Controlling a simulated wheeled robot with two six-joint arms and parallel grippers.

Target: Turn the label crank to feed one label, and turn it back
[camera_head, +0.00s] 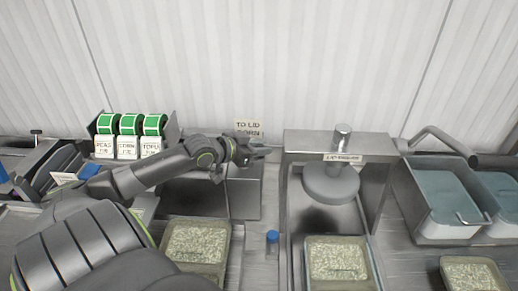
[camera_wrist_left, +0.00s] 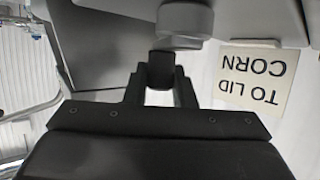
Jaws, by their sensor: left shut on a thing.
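My left gripper (camera_head: 258,152) reaches in from the left, in front of the "TO LID CORN" card (camera_head: 248,126) and above a grey box (camera_head: 244,198). In the left wrist view its fingers (camera_wrist_left: 160,88) are shut on a small dark piece, seemingly the label crank's handle (camera_wrist_left: 160,66). Just beyond it is a rounded grey part (camera_wrist_left: 186,20), apparently part of the crank. The crank's turn angle is hard to tell, as the gripper covers most of it in the head view. The card shows upside down in the wrist view (camera_wrist_left: 252,80). My right gripper is out of view.
Green label rolls (camera_head: 130,124) stand at the back left. A press with a round grey plate (camera_head: 331,184) stands right of the box. Rice trays (camera_head: 196,222) and (camera_head: 338,240) sit in front, with a blue-capped bottle (camera_head: 272,250) between. Lidded bins (camera_head: 448,208) are at right.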

